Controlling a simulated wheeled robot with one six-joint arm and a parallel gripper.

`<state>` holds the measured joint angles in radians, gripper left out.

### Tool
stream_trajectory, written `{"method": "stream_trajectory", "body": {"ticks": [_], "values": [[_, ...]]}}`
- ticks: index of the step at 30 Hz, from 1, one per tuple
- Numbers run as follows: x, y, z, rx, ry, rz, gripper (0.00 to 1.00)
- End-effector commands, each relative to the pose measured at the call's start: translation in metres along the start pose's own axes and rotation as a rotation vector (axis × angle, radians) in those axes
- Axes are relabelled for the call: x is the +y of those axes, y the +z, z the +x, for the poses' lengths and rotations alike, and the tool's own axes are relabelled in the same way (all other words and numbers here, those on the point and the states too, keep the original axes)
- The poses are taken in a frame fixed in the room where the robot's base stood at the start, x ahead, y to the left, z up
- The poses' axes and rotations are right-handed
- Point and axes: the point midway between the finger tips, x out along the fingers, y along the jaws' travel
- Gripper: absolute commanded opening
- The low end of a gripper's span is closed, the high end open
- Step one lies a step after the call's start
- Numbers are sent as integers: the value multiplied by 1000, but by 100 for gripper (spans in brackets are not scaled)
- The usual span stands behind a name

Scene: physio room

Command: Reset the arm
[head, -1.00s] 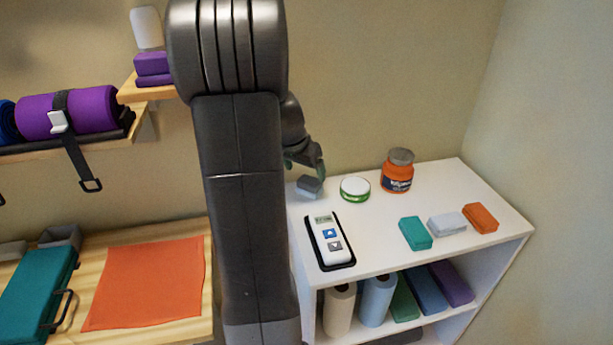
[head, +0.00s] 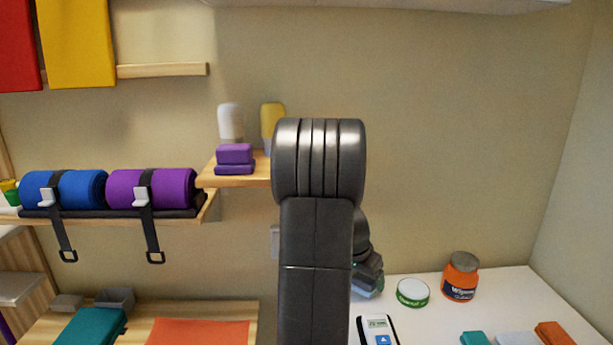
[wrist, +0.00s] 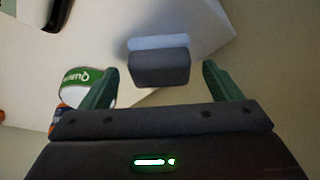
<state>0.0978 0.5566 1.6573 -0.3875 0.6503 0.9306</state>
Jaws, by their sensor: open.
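My gripper shows in the wrist view (wrist: 160,88) with its two green fingers spread apart. A small grey block with a pale blue-grey side (wrist: 160,66) lies on the white surface between and beyond the fingers, and I see no finger touching it. In the head view my dark arm stands upright in the middle. Part of my gripper (head: 367,282) shows low behind the arm's right side, above the white shelf top; its fingertips are hard to make out there.
A round green-and-white tin (head: 412,292) and an orange jar (head: 460,277) stand on the white shelf unit (head: 510,290). A remote-like device (head: 377,330) lies in front. Purple blocks (head: 234,160) sit on a wooden wall shelf left of my arm. Rolled mats (head: 150,188) lie farther left.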

Motion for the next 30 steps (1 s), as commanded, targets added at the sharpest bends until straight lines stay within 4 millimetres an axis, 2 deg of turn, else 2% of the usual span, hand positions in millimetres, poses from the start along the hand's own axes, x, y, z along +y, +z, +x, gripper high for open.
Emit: {"method": "stream_trajectory", "body": {"ticks": [4, 6, 12, 15, 25, 30], "values": [[0, 2, 27, -1, 1, 0, 85], [-1, -5, 11, 5, -3, 1, 85], [0, -14, -14, 3, -1, 2, 85], [0, -7, -15, 0, 0, -1, 85], [0, -6, -15, 1, 1, 0, 85], [0, -8, -6, 0, 2, 0, 85]]}}
